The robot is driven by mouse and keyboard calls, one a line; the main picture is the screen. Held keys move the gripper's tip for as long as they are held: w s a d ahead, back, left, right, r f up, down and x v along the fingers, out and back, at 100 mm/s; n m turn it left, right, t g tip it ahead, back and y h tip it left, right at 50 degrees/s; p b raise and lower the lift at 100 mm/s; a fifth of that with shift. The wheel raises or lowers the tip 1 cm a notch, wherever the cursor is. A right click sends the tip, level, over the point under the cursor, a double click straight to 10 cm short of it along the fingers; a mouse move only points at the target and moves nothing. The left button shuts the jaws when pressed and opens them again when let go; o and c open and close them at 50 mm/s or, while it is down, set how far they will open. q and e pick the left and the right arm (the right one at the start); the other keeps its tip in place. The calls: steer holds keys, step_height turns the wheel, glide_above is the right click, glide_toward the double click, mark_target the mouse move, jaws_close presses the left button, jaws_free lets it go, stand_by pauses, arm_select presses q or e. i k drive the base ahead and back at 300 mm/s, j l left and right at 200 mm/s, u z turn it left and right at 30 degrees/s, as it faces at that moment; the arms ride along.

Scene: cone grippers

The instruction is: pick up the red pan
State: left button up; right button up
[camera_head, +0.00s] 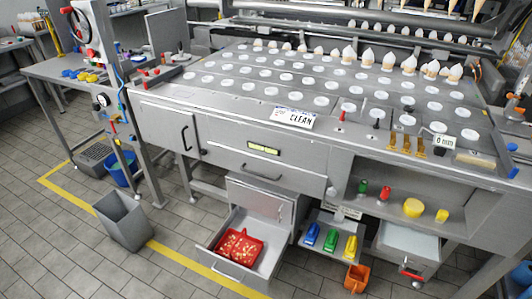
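A red pan (238,247) lies in an open metal drawer (272,268) low at the front of the machine, left of the middle of the view. The pan holds many small pale pieces. Part of the drawer's inside is hidden by its front and by the cabinet above. I make out neither of my grippers in the head view.
A large metal machine (215,101) with rows of white discs fills the middle. Below it, a shelf holds blue, green and yellow items (331,240), with an orange container (357,278) beneath. A grey bin (124,220) stands on the tiled floor at left. Floor in front is clear.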

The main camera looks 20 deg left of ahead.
mark_target(241, 248)
steer(key=u, duration=1)
steer(key=i+l, duration=0.2)
steer(key=i, duration=0.3)
steer(key=i+l, duration=0.15)
steer(key=i, duration=0.4)
